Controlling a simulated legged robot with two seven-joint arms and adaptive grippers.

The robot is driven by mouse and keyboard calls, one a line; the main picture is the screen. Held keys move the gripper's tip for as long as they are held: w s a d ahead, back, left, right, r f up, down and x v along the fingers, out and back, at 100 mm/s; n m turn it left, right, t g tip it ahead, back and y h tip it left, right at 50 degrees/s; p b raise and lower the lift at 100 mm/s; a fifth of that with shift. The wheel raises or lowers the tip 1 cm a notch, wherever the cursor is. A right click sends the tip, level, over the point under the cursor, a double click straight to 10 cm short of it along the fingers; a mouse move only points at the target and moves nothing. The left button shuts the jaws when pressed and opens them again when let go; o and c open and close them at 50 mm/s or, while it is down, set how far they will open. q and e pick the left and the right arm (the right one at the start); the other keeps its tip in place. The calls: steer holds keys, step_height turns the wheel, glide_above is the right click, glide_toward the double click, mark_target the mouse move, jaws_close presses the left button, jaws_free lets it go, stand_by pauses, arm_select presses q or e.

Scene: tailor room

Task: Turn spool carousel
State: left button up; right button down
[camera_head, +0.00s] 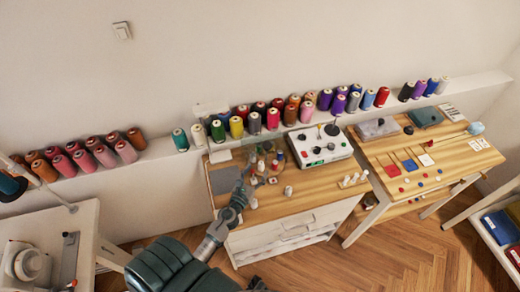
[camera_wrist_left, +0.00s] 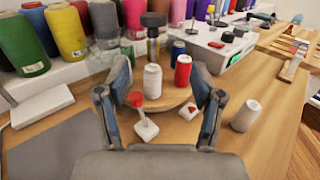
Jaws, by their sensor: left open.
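The spool carousel (camera_wrist_left: 185,97) is a round wooden disc on the table in the left wrist view. On it stand a white spool (camera_wrist_left: 152,90), a red spool (camera_wrist_left: 183,70) and a blue one (camera_wrist_left: 178,48). A dark-capped piece (camera_wrist_left: 153,22) rises behind them. In the head view the carousel's small spools (camera_head: 262,168) are partly hidden by my left arm. My left gripper (camera_wrist_left: 160,72) is open, with one finger on each side of the white spool. I cannot tell whether a finger touches the carousel. My right gripper is not in view.
A white spool (camera_wrist_left: 246,115) stands on the table to the right. A red-topped pin on a white base (camera_wrist_left: 146,122) is in front. A white control box (camera_head: 320,146) and a ledge of large thread cones (camera_head: 236,127) stand behind.

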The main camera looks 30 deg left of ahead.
mark_target(267, 149)
arm_select(q)
steer(key=s+d+r+n+g+y, duration=0.3)
steer(key=d+n+y, duration=0.2)
steer(key=d+y, duration=0.25)
steer(key=p+x, duration=0.1)
steer(key=x, duration=1.6)
steer(key=shift+w+a, duration=0.15)
steer(key=shift+a, duration=0.1)
steer(key=shift+w+a, duration=0.15)
steer(key=shift+w, duration=0.05)
steer(key=shift+a, duration=0.15)
